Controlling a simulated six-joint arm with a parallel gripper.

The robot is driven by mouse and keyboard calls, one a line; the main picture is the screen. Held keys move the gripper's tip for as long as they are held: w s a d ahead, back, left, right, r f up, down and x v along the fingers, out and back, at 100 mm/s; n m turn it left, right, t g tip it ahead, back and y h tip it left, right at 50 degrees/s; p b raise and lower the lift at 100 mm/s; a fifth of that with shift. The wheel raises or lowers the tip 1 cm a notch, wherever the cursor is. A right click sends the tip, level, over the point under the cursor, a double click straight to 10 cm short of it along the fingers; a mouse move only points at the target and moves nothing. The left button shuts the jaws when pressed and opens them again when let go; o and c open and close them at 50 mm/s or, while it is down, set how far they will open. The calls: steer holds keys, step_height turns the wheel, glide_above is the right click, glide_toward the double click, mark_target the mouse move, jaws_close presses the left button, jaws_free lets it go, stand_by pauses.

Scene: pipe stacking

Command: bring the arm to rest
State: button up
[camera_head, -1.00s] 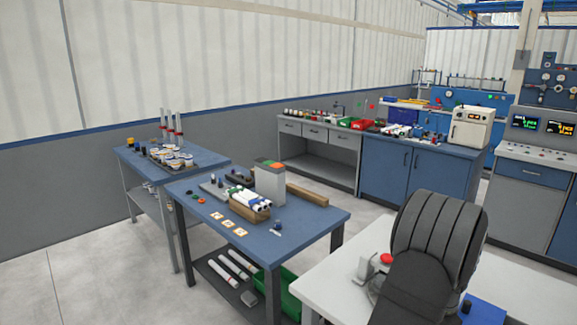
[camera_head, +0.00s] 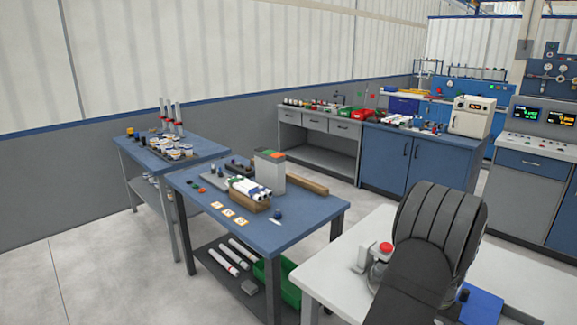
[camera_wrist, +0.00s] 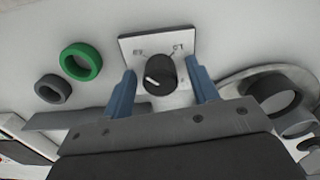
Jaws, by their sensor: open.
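In the wrist view my gripper (camera_wrist: 164,72) is open, with its two blue fingers apart on either side of a black knob (camera_wrist: 159,75). A gap shows between each finger and the knob, and nothing is held. The knob sits on a pale square plate (camera_wrist: 137,45) with dark markings. In the head view my dark arm stands at the lower right over a white table (camera_head: 345,235); the gripper itself is hidden there.
In the wrist view a green ring (camera_wrist: 81,62) and a grey ring (camera_wrist: 52,89) lie left of the plate. In the head view a blue table (camera_head: 300,232) holds a wooden tray (camera_head: 250,203) of white pipes. A red button (camera_head: 386,247) is close to my arm.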

steer(key=n, duration=0.4)
steer(key=shift+n, duration=0.4)
steer(key=shift+d+n, duration=0.1)
steer(key=shift+n, duration=1.9)
